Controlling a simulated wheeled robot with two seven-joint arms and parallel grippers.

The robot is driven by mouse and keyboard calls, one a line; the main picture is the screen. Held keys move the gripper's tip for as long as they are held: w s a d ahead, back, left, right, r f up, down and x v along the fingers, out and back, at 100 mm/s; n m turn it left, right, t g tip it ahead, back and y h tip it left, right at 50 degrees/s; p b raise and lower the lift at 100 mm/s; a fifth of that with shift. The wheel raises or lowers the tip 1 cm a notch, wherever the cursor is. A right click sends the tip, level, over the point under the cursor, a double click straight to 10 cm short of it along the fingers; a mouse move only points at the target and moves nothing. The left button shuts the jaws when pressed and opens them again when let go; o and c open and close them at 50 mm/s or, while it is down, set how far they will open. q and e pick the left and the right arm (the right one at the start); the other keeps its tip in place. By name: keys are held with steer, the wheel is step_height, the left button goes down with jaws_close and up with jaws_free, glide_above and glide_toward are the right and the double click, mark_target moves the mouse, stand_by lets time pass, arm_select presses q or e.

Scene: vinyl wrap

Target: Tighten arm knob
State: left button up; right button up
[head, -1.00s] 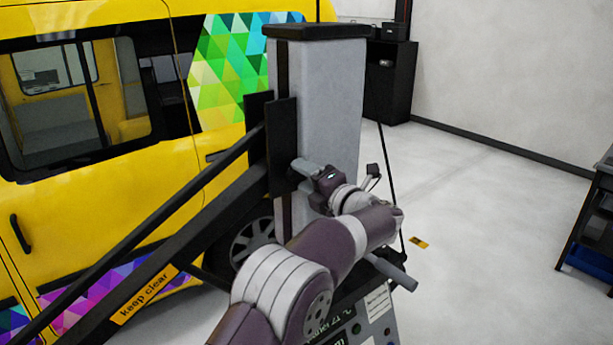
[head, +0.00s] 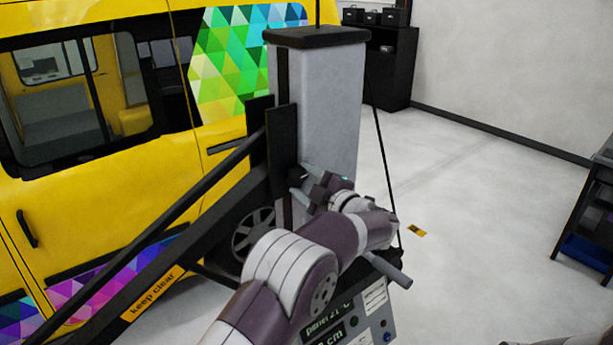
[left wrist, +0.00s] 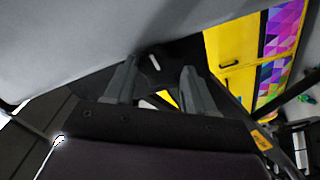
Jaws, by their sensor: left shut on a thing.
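The arm knob (head: 296,177) is a small dark knob on the bracket side of the grey column, low by the black carriage plate. My left gripper (head: 304,181) reaches it from the right, with its grey fingers around the knob. In the left wrist view the black knob (left wrist: 153,66) shows between the two fingertips, and my left gripper (left wrist: 158,80) is shut on it. The fingers hide part of the knob in the head view. My right gripper is not in view.
The grey column (head: 325,105) stands close beside my gripper. Black lift arms (head: 190,225) slope down to the left, one labelled "keep clear". A yellow van (head: 90,190) stands behind. A control panel (head: 360,318) is below my arm.

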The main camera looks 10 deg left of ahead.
arm_select(q)
steer(key=shift+m, duration=0.5)
steer(key=o, duration=1)
steer(key=shift+o, duration=0.2)
steer(key=b+v, duration=0.5)
steer(key=v, duration=0.7)
steer(key=shift+s+d, duration=0.2)
